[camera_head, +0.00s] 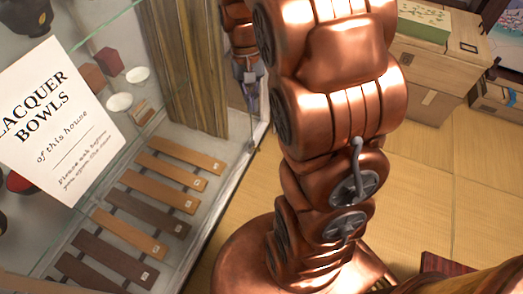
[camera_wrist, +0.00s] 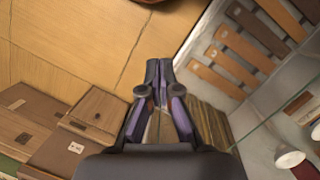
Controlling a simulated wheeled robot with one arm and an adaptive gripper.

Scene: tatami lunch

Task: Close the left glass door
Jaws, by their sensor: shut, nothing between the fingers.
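A glass-fronted cabinet fills the left of the head view, and a clear glass pane (camera_head: 95,35) with a pale green edge crosses it. I cannot tell which pane is the left door or how far it stands open. My gripper (camera_head: 252,112) hangs fingers down beside the cabinet's right edge, partly behind my copper arm. In the wrist view my gripper (camera_wrist: 158,72) has its fingers together with nothing between them. A glass edge (camera_wrist: 262,124) shows to its right there, apart from the fingertips. No handle is visible.
A white sign (camera_head: 62,125) about lacquer bowls stands before the cabinet's contents. Inside are wooden tags (camera_head: 165,180) and small white bowls (camera_head: 120,102). Brown boxes (camera_head: 432,55) stand at the back right. The tatami floor (camera_head: 440,165) between is mostly clear.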

